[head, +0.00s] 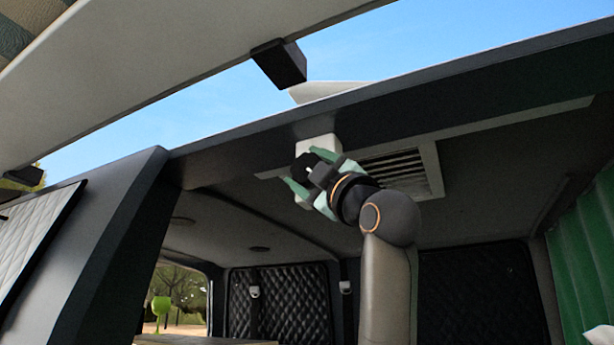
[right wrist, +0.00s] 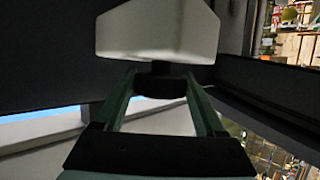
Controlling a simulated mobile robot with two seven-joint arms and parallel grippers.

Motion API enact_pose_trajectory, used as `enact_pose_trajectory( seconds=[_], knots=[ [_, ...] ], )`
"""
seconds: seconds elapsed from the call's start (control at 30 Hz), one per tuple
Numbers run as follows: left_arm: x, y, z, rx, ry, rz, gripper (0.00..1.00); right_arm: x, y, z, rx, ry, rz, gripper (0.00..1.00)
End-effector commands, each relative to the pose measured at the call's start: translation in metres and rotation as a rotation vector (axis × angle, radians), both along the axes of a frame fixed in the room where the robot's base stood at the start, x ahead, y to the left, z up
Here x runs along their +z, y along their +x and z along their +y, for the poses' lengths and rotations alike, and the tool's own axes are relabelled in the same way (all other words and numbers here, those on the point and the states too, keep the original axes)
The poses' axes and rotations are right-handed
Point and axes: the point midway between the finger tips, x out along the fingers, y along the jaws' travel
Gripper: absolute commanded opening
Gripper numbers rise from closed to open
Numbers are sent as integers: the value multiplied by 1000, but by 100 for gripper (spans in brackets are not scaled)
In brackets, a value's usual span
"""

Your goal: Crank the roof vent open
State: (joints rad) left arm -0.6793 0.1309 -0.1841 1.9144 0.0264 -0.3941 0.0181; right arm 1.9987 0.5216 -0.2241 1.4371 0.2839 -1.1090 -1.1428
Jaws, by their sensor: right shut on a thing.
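The roof vent (head: 436,168) is a pale frame with dark slats in the van's ceiling. A white crank housing (head: 318,143) sits on the ceiling to its left; it fills the top of the right wrist view (right wrist: 158,32). A dark round crank knob (right wrist: 160,88) hangs under the housing on a short stem. My right gripper (head: 304,170) is shut on this knob, with one green finger on each side in the right wrist view (right wrist: 161,92). A pale wedge-shaped panel (head: 325,90), perhaps the vent lid, shows above the roof edge. My left gripper is out of view.
The dark roof edge (head: 420,105) crosses just in front of and above my right gripper. The raised tailgate (head: 150,65) with a black block (head: 279,63) hangs at upper left. A green curtain (head: 585,260) hangs at right.

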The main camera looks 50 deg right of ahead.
Motion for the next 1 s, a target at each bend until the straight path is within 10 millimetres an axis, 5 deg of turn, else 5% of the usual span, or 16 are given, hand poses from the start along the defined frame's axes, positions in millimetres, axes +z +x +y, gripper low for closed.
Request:
enact_pose_trajectory(
  seconds=[0.83, 0.87, 1.0],
  knots=[
    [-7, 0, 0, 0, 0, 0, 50, -2, 2, 0, 0, 46, -147, 16],
    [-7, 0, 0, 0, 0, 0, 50, -2, 2, 0, 0, 46, -147, 74],
    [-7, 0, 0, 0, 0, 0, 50, -1, 1, 0, 1, 45, -147, 90]
  ],
)
